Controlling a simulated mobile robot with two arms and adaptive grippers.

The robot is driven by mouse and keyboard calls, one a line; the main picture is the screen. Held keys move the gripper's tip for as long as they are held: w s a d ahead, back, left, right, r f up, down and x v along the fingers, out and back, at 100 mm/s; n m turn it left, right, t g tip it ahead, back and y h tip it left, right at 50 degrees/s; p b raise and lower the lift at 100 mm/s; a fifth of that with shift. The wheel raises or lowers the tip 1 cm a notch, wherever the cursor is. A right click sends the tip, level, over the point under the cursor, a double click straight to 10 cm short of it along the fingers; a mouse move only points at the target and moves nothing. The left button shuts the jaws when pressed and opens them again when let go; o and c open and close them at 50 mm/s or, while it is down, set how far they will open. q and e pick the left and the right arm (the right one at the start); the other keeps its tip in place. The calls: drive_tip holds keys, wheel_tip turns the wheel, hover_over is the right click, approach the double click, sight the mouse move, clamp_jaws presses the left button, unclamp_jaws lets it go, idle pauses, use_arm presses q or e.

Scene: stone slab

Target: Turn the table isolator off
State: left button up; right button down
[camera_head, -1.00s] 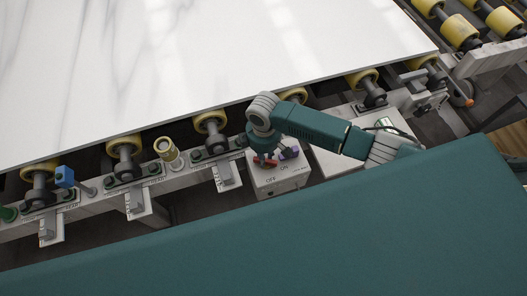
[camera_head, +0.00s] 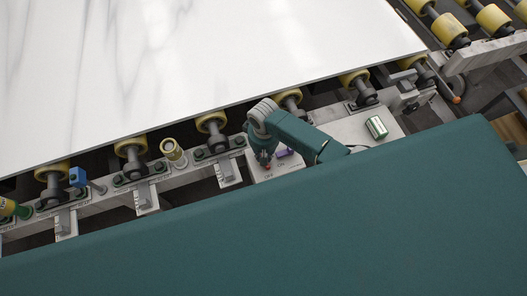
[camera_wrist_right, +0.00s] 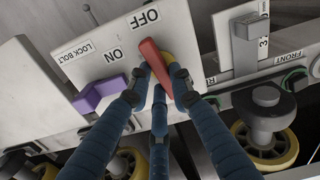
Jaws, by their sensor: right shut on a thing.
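The table isolator is a light box (camera_head: 262,174) on the slab stand's front rail, with OFF and ON labels. In the right wrist view, its red handle (camera_wrist_right: 155,72) sits on a yellow base on the pale panel (camera_wrist_right: 105,55). The handle's upper end lies just below the OFF label, with ON to its left. My right gripper (camera_wrist_right: 158,92) is shut on the red handle, with blue fingers on both sides. In the head view, my right gripper (camera_head: 266,161) hides most of the handle. My left gripper is out of view.
A purple lock bolt (camera_wrist_right: 97,95) stands beside the handle. A white slab (camera_head: 200,70) lies over yellow rollers (camera_head: 211,122) behind the box. A small green-and-white box (camera_head: 376,127) is to the right. A large teal surface (camera_head: 270,225) fills the foreground.

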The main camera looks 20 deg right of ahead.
drive_tip(key=shift+r+m+p, duration=0.1)
drive_tip(key=shift+m+p, duration=0.3)
drive_tip(key=shift+m, duration=0.4)
drive_tip(key=c, duration=1.5)
unclamp_jaws()
drive_tip(key=shift+c, duration=0.2)
wheel_tip(320, 180, up, 12)
